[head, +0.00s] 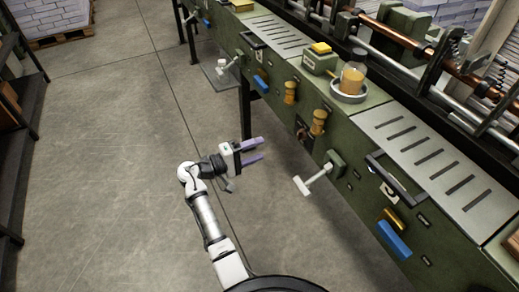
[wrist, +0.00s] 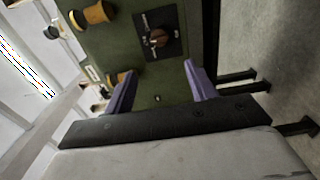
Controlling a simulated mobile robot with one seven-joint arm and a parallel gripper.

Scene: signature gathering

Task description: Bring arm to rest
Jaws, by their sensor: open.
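My gripper (head: 260,149) is open and empty, with two purple fingers spread apart. In the head view it hangs over the concrete floor, to the left of the green machine (head: 352,158), and my white and grey arm stretches out toward it. In the wrist view my gripper (wrist: 160,92) points at the machine's green side panel (wrist: 182,18). A dark rotary knob (wrist: 158,38) on a black plate shows beyond the fingers. I see nothing between the fingers.
A white-handled crank (head: 312,181) juts from the machine close to my gripper on the right. Wooden knobs (head: 319,121) and a blue handle (head: 394,240) also stick out. A glass jar (head: 352,77) stands on top. Dark shelving (head: 22,150) lines the left. The floor (head: 115,165) between is clear.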

